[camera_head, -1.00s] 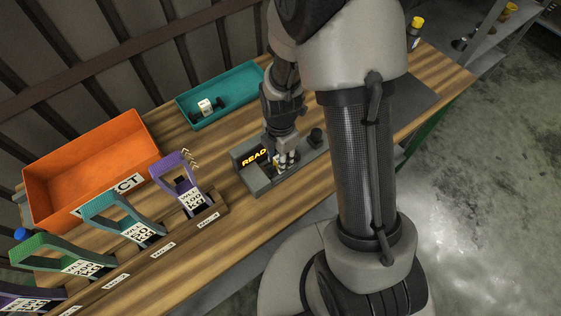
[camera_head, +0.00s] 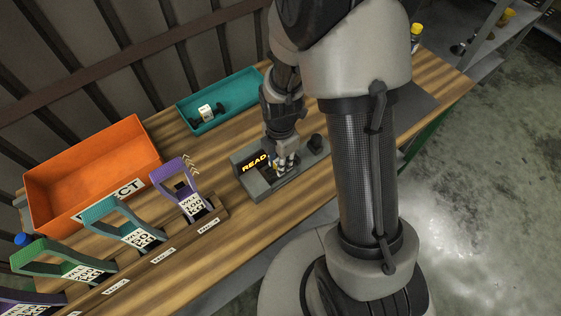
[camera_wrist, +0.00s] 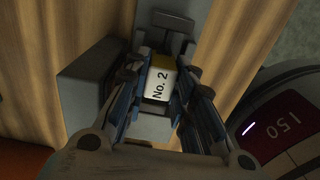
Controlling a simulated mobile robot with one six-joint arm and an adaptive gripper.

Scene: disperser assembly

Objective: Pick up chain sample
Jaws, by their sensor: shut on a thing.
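The chain sample (camera_wrist: 161,84) shows in the wrist view as a small white block with a yellow top edge and the label "No. 2". My gripper (camera_wrist: 158,92) is shut on it, with one finger on each side. In the head view my gripper (camera_head: 282,160) is low over the grey device (camera_head: 262,187) with the lit "READ" display, and the sample is mostly hidden between the fingers. I cannot tell whether the sample still touches the device.
An orange bin (camera_head: 95,165) labelled "...CT" and a teal tray (camera_head: 226,93) holding a white-labelled dark piece lie behind. Bare wood lies in front of the device.

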